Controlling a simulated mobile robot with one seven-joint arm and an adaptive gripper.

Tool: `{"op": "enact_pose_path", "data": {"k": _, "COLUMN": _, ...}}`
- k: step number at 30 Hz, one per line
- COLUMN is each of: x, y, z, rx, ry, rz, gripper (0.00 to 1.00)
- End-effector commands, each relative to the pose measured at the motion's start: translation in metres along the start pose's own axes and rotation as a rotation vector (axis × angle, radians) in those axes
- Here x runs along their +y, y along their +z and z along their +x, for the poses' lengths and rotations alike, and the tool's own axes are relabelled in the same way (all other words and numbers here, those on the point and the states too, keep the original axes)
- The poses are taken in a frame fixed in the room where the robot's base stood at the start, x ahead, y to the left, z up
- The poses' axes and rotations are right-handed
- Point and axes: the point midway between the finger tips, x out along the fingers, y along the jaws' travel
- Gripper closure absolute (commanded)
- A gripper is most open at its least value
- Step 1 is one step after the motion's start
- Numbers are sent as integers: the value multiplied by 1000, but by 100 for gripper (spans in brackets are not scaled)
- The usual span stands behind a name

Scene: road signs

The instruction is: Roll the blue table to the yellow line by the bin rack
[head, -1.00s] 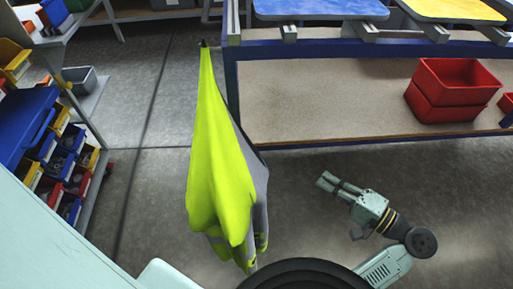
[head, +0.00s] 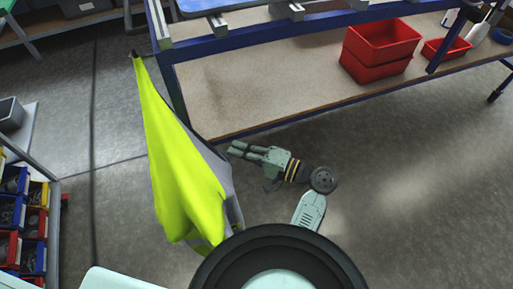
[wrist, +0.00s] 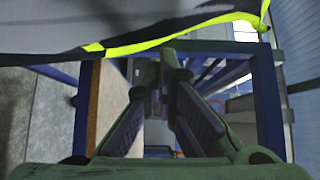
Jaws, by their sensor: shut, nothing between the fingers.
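The blue table (head: 290,135) is a blue-framed workbench with a pale lower shelf, across the upper middle and right of the head view. Its top is mostly cut off. A yellow-green hi-vis vest (head: 175,165) hangs at its left corner post. My gripper (head: 231,149) is shut and empty, low in front of the shelf's front edge, just right of the vest. In the wrist view my gripper (wrist: 158,66) points toward the blue frame (wrist: 268,100), with vest cloth (wrist: 120,30) across the top. The bin rack (head: 50,190) shows partly at the left. No yellow line is seen.
Red bins (head: 380,50) sit on the table's shelf, with a smaller red tray (head: 446,48) to their right. A grey bin (head: 11,114) stands at the far left. Grey floor (head: 430,190) is open at the right and between the rack and the vest.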

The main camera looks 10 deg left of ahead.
Motion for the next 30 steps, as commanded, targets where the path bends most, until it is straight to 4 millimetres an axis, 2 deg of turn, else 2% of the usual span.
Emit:
{"op": "enact_pose_path", "data": {"k": 6, "x": -1, "y": 13, "z": 13, "rx": 0, "ry": 0, "rz": -1, "gripper": 100}}
{"op": "enact_pose_path", "data": {"k": 19, "x": 0, "y": 16, "z": 16, "rx": -1, "ry": 0, "rz": -1, "gripper": 100}}
{"op": "enact_pose_path", "data": {"k": 27, "x": 0, "y": 45, "z": 44, "rx": -16, "ry": -1, "rz": 2, "gripper": 100}}
{"op": "enact_pose_path", "data": {"k": 30, "x": 0, "y": 46, "z": 44, "rx": -17, "ry": -1, "rz": 1, "gripper": 100}}
